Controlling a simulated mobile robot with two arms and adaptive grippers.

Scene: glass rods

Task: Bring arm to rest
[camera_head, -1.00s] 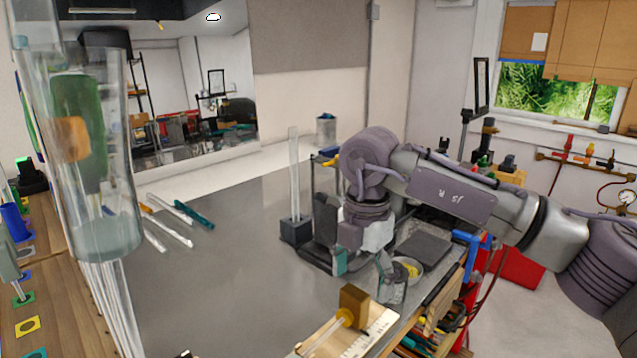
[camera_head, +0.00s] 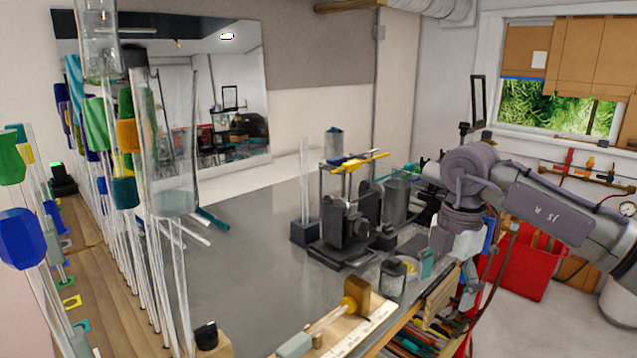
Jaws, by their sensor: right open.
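My right arm (camera_head: 548,217) reaches in from the right, its grey wrist hanging over the right edge of the work table. My right gripper (camera_head: 448,274) points down at that edge, open, with nothing seen between its fingers. One teal fingertip shows beside a small grey jar (camera_head: 392,278); whether they touch I cannot tell. My left arm and gripper are not in view.
Tall glass rods with coloured caps (camera_head: 122,190) crowd the left. The grey table top (camera_head: 240,270) is clear mid-left. A red bin (camera_head: 525,265) stands right.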

